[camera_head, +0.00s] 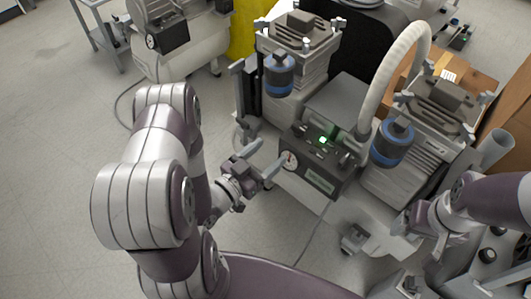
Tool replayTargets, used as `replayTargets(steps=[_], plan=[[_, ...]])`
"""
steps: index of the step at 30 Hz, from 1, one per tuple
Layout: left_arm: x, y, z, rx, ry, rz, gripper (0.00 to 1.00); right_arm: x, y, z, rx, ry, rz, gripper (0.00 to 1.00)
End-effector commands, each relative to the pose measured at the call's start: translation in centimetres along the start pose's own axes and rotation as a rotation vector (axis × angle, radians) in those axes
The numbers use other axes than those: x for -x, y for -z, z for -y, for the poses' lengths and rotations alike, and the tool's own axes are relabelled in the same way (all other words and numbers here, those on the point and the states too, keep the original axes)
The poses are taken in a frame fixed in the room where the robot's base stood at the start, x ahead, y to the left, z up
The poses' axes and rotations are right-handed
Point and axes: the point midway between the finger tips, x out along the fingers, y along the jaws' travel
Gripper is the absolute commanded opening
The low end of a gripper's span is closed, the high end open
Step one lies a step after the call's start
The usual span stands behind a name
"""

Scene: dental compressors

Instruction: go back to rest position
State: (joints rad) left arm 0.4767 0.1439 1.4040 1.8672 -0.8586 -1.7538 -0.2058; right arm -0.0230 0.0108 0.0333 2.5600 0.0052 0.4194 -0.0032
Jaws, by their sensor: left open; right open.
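A dental compressor (345,215) stands in the middle of the head view. Its dark control panel (315,178) carries a round gauge and a lit green light. My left gripper (264,160) is open and empty, just left of the panel near the gauge. I cannot tell whether a fingertip touches the panel. My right gripper (404,222) is at the lower right, in front of the compressor's right side. It is open; its fingertips are small and partly hard to make out against the pale housing.
Two motor units with blue-banded filters (279,75) (393,142) top the compressor, and a thick white hose (390,70) arches between them. A second compressor (178,45) stands at the back left. Cardboard boxes (482,82) are at the right. The left floor (50,150) is clear.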

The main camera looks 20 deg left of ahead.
Motion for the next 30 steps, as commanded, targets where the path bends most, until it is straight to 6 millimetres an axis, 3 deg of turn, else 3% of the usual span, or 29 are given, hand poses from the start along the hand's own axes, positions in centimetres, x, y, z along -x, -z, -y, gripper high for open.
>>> replayTargets(steps=[11,14,16,19,23,27,30], plan=[[0.0,-0.7,-0.1,0.009,-0.006,0.035,0.70,0.0,0.0,0.0,0.000,0.000,0.000,0.84],[0.9,-5.1,-0.3,0.042,0.003,0.259,0.70,0.0,0.0,0.0,0.000,0.000,0.000,0.84],[2.5,-8.9,0.9,0.067,0.052,0.520,0.70,0.0,0.0,0.0,0.000,0.000,0.000,0.84],[5.7,-10.9,3.5,0.104,0.154,0.911,0.70,0.5,0.1,0.0,0.000,0.000,0.000,0.84],[9.6,-8.2,4.3,0.189,0.280,1.281,0.70,1.3,0.2,0.0,0.000,0.000,0.000,0.84],[11.9,-2.1,2.0,0.298,0.360,1.511,0.70,2.2,0.3,0.0,0.000,0.000,0.000,0.84],[12.0,2.2,-0.3,0.345,0.364,1.568,0.70,2.8,0.3,0.0,0.000,0.000,0.000,0.84]])
